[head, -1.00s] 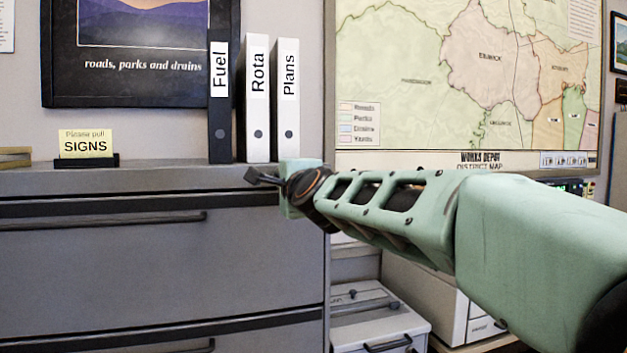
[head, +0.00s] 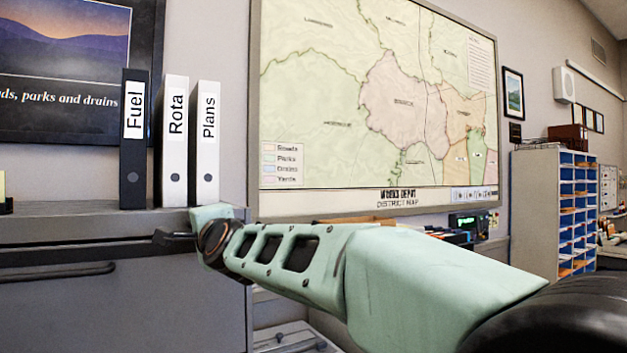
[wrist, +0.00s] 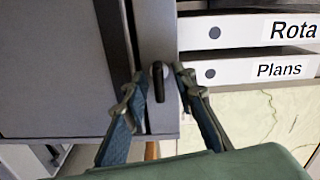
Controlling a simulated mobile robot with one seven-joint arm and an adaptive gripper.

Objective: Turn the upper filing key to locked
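A dark key (wrist: 158,84) sits in a lock near the upper right corner of the grey filing cabinet (head: 120,310). In the wrist view, which is turned on its side, its bow runs up and down the picture along the cabinet's edge strip. My gripper (wrist: 159,72) is open, one finger on each side of the key, with small gaps visible. In the head view my gripper (head: 180,238) is at the cabinet's top right front; the key is hidden or too small to see there. Lock markings cannot be read.
Binders marked Fuel (head: 134,140), Rota (head: 174,140) and Plans (head: 206,140) stand on the cabinet top, close above my gripper. A district map (head: 350,100) hangs behind. A pigeonhole unit (head: 535,205) stands at the right.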

